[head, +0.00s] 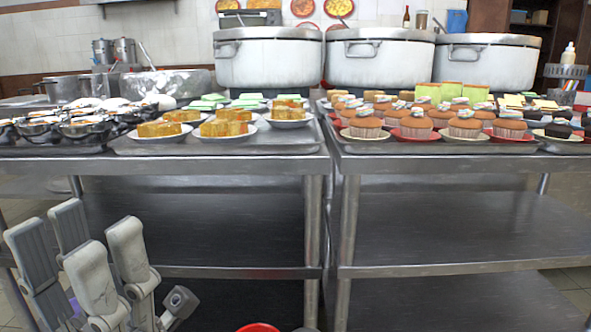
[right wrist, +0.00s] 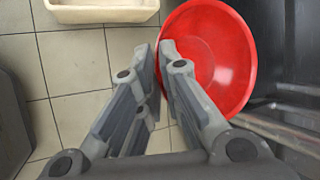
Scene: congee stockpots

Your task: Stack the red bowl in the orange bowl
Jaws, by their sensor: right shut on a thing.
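The red bowl (right wrist: 222,62) fills the upper right of the right wrist view. In the head view only a red rim (head: 258,327) shows at the bottom edge. My right gripper (right wrist: 162,50) is shut on the bowl's near left rim, with its fingers close together there. In the head view my left gripper (head: 76,234) is at the lower left, in front of the steel table, open and empty. I cannot make out an orange bowl in either view.
Two steel tables (head: 230,163) (head: 440,160) with lower shelves stand ahead, loaded with cakes, muffins (head: 465,124) and plates. Large stockpots (head: 268,62) stand behind. A cream tub (right wrist: 100,12) lies on the tiled floor (right wrist: 75,80) near the red bowl.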

